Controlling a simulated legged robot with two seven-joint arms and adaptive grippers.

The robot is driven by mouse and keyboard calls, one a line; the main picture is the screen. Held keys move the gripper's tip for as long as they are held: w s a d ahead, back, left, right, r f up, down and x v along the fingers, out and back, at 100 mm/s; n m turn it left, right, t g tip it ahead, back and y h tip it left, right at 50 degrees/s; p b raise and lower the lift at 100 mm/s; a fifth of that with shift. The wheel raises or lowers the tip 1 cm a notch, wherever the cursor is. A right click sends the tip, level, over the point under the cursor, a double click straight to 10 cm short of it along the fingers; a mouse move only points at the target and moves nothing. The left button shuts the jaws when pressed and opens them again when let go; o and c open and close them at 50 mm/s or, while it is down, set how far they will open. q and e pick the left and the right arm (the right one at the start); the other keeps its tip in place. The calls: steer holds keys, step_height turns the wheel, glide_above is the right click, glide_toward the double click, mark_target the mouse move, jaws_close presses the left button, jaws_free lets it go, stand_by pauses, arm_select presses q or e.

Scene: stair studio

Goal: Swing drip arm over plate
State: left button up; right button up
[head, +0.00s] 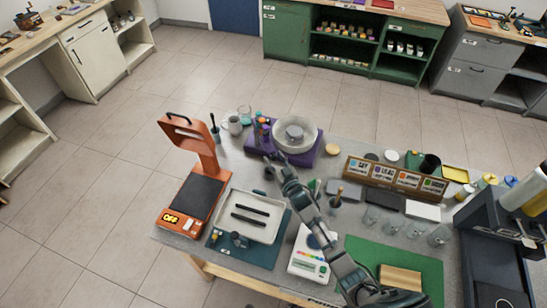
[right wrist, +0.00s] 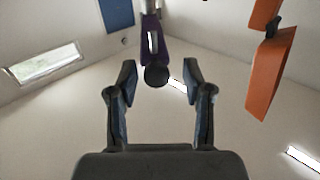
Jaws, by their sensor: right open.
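A purple machine base (head: 310,158) stands at the table's back edge. A pale round bowl (head: 309,144) sits on it with a grey round plate (head: 294,132) inside. A dark upright piece with coloured parts (head: 263,131), perhaps the drip arm, stands left of the bowl. My right gripper (head: 271,166) is in front of the base's left part. In the right wrist view, the open fingers (right wrist: 158,84) stand either side of a dark round knob (right wrist: 156,75) on a purple part (right wrist: 151,45). Neither finger visibly touches the knob. My left gripper is not in view.
A white tray (head: 229,235) with two dark bars lies nearer. A white cup (head: 234,125) is left of the machine, and labelled boxes (head: 394,176) are at its right.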

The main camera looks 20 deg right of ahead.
steer(key=shift+w, duration=0.55)
steer(key=shift+d, duration=0.1)
steer(key=shift+c, duration=0.2)
steer(key=shift+s+d, duration=0.1)
jaws_close()
steer(key=shift+w+d+r, duration=0.1)
steer(key=shift+d, duration=0.55)
steer(key=shift+w+d+r, duration=0.1)
steer(key=shift+d, duration=0.55)
steer(key=shift+o, duration=0.2)
jaws_free()
steer(key=shift+w+f, duration=0.15)
steer(key=shift+w, duration=0.05)
